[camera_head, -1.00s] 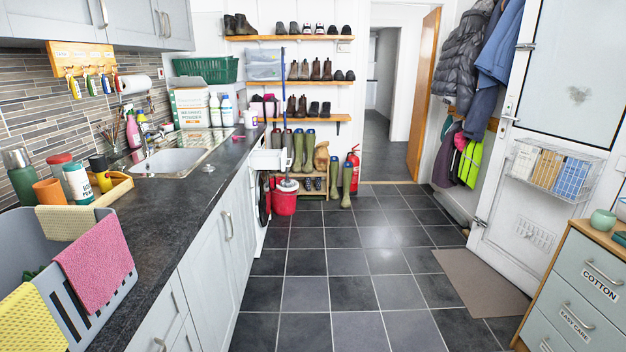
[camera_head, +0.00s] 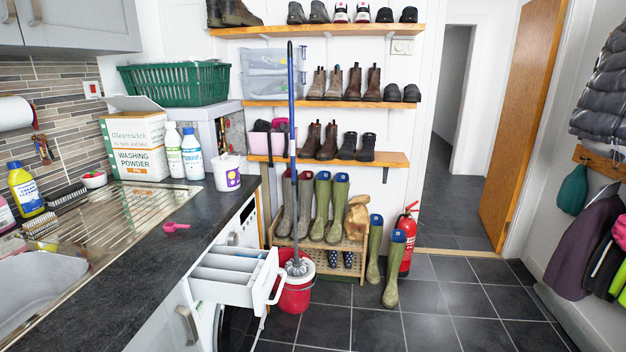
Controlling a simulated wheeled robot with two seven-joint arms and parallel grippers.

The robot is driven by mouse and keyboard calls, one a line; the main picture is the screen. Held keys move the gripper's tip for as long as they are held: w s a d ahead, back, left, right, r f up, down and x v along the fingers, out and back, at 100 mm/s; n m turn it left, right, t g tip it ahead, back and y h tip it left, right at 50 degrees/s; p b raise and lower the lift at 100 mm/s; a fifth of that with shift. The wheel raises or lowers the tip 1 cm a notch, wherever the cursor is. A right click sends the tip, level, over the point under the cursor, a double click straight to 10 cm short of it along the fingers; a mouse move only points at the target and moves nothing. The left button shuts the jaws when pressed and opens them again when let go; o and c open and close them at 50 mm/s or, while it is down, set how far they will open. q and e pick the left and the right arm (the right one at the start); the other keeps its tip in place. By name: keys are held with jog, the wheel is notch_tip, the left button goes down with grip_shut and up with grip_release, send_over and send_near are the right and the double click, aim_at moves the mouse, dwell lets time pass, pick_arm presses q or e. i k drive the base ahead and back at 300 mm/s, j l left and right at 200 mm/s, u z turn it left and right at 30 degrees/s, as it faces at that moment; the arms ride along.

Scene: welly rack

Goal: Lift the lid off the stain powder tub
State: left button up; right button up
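A small white tub (camera_head: 228,172) with a purple label stands upright on the dark worktop, right of the washing powder box. It appears to have a white lid on top with a small raised part; its label is too small to read, so I cannot be sure it is the stain powder tub. Neither of my grippers is in view.
A pink scoop (camera_head: 175,227) lies on the worktop (camera_head: 150,262) in front of the tub. Two white bottles (camera_head: 192,153) and a washing powder box (camera_head: 135,146) stand to its left. An open white drawer (camera_head: 240,290) and a red mop bucket (camera_head: 292,292) stick out below.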

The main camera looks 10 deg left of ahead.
aim_at(224, 159)
jog(key=i+u, duration=0.1)
jog(key=i, duration=0.75)
jog(key=i+l, duration=0.2)
jog(key=i, duration=0.65)
jog(key=j+u, duration=0.05)
